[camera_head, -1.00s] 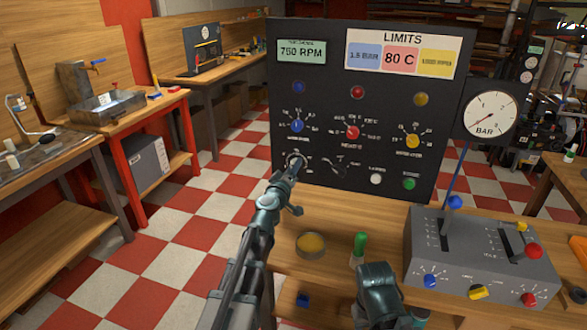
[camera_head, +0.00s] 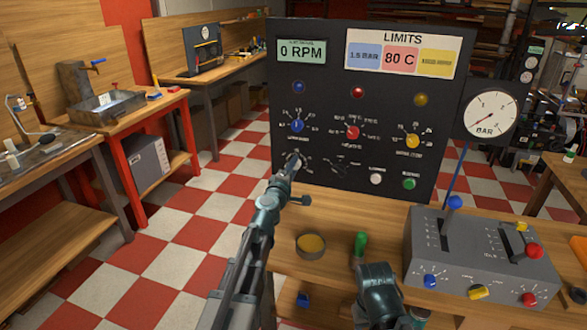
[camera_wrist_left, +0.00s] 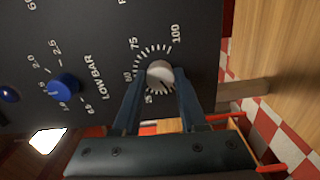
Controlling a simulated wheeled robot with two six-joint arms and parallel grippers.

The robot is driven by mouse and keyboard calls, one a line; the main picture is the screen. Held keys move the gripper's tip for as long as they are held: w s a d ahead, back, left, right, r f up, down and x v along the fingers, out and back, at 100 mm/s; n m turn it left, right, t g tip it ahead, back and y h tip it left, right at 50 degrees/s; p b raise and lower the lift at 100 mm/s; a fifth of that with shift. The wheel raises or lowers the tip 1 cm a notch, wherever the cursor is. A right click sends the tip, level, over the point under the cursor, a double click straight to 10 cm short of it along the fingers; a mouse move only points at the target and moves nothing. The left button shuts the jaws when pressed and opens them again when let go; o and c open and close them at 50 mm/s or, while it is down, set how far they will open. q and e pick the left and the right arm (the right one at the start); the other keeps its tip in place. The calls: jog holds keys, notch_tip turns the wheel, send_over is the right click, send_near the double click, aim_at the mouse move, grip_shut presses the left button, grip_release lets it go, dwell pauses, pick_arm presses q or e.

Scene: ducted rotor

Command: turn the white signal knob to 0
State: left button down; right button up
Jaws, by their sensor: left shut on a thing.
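The white signal knob (camera_wrist_left: 160,74) is on the black panel's lower left, with a ring of tick marks and the numbers 25, 50, 75 and 100 around it. A dark pointer line on it points to the lower right in the left wrist view. My left gripper (camera_wrist_left: 158,78) is shut on the knob, one finger on each side. In the head view, my left gripper (camera_head: 293,167) reaches the panel and partly covers the knob. The panel's green display (camera_head: 301,51) reads 0 RPM. My right gripper's fingers do not show.
The black panel (camera_head: 330,100) carries blue, red and yellow knobs above the white one. A grey control box (camera_head: 470,280) with levers stands at the right.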

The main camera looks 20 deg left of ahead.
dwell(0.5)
pick_arm(q)
jog(key=shift+c, duration=2.2)
grip_release()
jog(key=shift+s, duration=0.15)
